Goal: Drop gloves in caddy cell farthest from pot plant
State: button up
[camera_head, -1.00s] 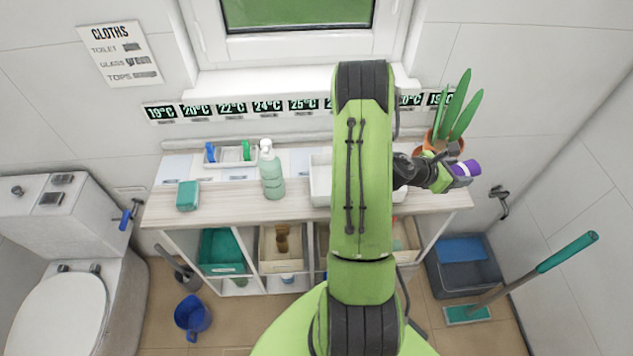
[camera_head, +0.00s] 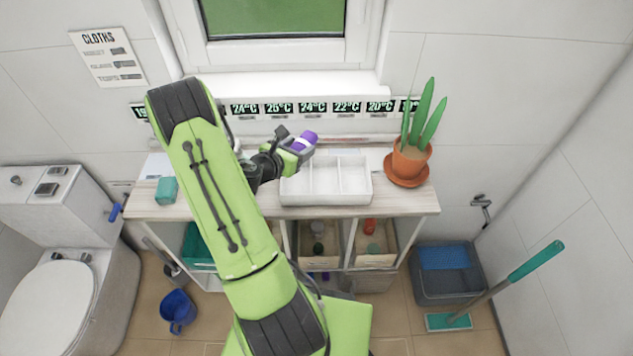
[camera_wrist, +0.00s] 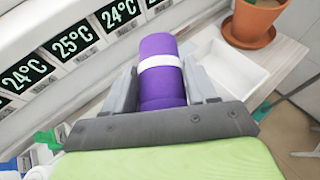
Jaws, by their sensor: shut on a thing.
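The gloves are a purple roll with a white band (camera_head: 307,139), held in my gripper (camera_head: 298,148). In the wrist view the roll (camera_wrist: 160,92) sits between the two grey fingers, which are shut on it. The white caddy (camera_head: 327,201) stands on the counter with a row of open cells. In the head view my gripper is above the caddy's back left part, over or near the leftmost cell; its exact height cannot be told. The pot plant (camera_head: 409,160) in its terracotta pot stands just right of the caddy. In the wrist view a caddy cell (camera_wrist: 232,68) shows right of the gloves.
A teal block (camera_head: 167,190) lies at the counter's left end. My arm hides the counter's left middle. Temperature labels (camera_head: 312,108) line the wall behind. Shelf bins (camera_head: 320,250) are below. A blue bucket (camera_head: 178,312) and a mop (camera_head: 500,285) are on the floor.

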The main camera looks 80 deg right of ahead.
notch_tip(320, 180, down, 5)
jog(key=b, duration=0.4)
jog(key=shift+f+b, duration=0.15)
jog(key=shift+b, duration=0.15)
jog(key=o, duration=1.2)
jog(key=shift+c, duration=0.2)
jog(key=p+v, duration=1)
jog(key=v, duration=0.5)
jog(key=shift+a+r+p, duration=0.25)
jog(key=shift+p, duration=0.15)
jog(key=shift+w, duration=0.15)
